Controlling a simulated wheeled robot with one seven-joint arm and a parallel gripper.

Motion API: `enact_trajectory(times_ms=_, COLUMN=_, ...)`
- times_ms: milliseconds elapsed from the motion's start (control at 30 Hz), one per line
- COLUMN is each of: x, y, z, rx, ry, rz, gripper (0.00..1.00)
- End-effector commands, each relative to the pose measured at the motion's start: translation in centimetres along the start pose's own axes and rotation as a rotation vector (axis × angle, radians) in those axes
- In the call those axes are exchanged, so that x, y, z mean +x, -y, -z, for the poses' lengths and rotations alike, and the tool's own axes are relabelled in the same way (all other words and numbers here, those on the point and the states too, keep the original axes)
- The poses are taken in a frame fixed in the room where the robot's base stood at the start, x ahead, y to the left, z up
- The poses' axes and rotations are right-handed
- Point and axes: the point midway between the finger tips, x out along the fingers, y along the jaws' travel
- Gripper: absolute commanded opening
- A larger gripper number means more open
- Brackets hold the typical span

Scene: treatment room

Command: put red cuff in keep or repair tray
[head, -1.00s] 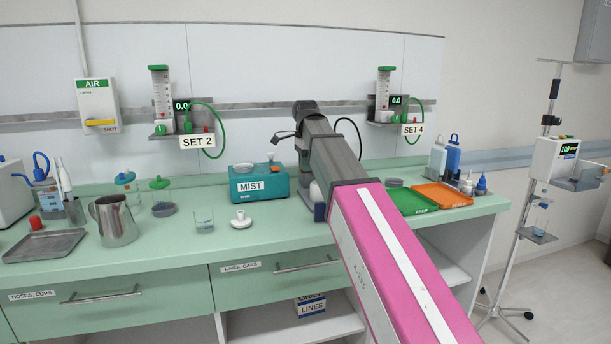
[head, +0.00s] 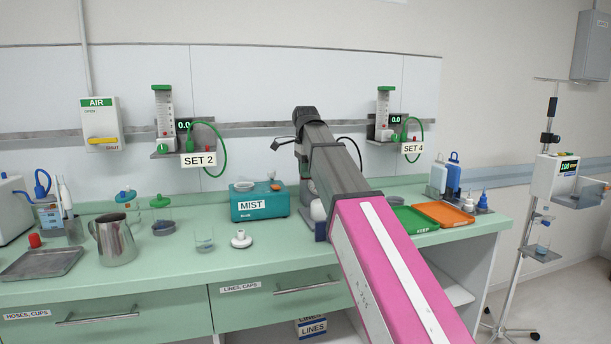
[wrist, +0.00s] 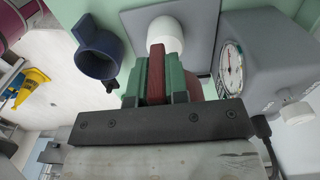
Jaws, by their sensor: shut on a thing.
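My gripper (wrist: 158,62) shows in the wrist view with its green fingers shut on a dark red flat piece (wrist: 156,80), which looks like the red cuff. A white rounded cylinder (wrist: 165,33) is just beyond the fingertips; I cannot tell whether they touch. In the head view my arm hides the gripper and the held piece. The green tray (head: 412,229), with a label that seems to read KEEP, lies at the right of the counter. The orange tray (head: 443,224) is beside it on the right. My arm partly covers the green tray.
In the wrist view, a grey box with a round gauge (wrist: 231,68) is right of the fingers and a dark blue ring (wrist: 97,48) is left. Bottles (head: 453,175) stand behind the trays. The teal MIST unit (head: 260,204) and a steel jug (head: 114,240) stand farther left.

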Motion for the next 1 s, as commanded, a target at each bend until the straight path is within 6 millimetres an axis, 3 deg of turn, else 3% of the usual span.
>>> enact_trajectory(times_ms=700, x=-3.1, y=0.1, z=0.0, rx=0.0, ry=0.0, rz=0.003, gripper=0.0)
enact_trajectory(times_ms=1000, x=-3.4, y=0.0, z=0.0, rx=0.0, ry=0.0, rz=0.003, gripper=0.0)
